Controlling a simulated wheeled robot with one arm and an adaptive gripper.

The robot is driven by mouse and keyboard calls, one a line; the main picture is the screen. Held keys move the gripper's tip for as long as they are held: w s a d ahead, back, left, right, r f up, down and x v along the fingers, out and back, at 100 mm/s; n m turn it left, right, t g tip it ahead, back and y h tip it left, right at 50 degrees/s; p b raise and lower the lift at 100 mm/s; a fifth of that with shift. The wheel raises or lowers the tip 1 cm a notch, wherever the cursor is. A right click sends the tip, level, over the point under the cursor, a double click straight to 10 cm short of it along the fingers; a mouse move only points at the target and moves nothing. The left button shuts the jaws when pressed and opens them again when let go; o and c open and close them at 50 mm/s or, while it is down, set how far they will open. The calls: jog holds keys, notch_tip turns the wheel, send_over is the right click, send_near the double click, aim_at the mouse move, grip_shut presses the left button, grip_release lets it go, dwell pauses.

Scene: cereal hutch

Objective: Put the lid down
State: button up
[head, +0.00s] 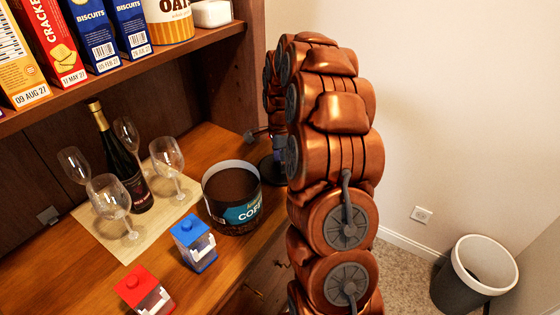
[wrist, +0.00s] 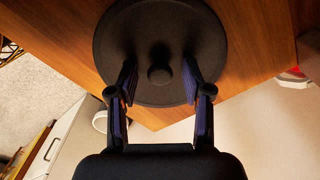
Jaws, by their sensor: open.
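The lid (wrist: 160,28) is a black disc with a small round knob (wrist: 160,74) at its middle. In the wrist view it appears to lie on the wooden counter near an edge. My gripper (wrist: 160,78) is open, with one finger on each side of the knob and a gap on both sides. In the head view a dark sliver of the lid (head: 266,168) shows behind the tin, and my arm hides the rest. The coffee tin (head: 238,214) stands open on the counter, with brown coffee inside.
A blue box (head: 193,246) and a red box (head: 140,290) stand in front of the tin. Several wine glasses (head: 112,200) and a bottle (head: 125,165) stand on a mat (head: 98,240) at left. A shelf of boxes (head: 130,62) hangs above. A bin (head: 475,275) stands on the floor.

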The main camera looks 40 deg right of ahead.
notch_tip(320, 180, up, 12)
jog(key=b, duration=0.1)
dwell(0.4)
jog(key=shift+a+r, duration=0.1)
jog(key=s+a+r+n+g, duration=0.1)
jog(key=s+a+n, duration=1)
jog(key=s+a, duration=0.45)
jog(key=s+a+f+n, duration=0.1)
jog(key=s+a+n, duration=0.2)
jog(key=s, duration=0.3)
jog(key=s+a+f+n, duration=0.2)
jog(key=s+a+n, duration=0.1)
jog(key=s, duration=0.3)
jog(key=s+a+f+n+g, duration=0.1)
jog(key=s+a+f+n, duration=0.1)
jog(key=s, duration=0.4)
jog(key=a+n, duration=0.1)
jog(key=n, duration=0.1)
jog(key=shift+a+n, duration=0.3)
jog(key=shift+a, duration=0.05)
notch_tip(320, 180, up, 11)
jog(key=p, duration=1)
jog(key=shift+w, duration=0.15)
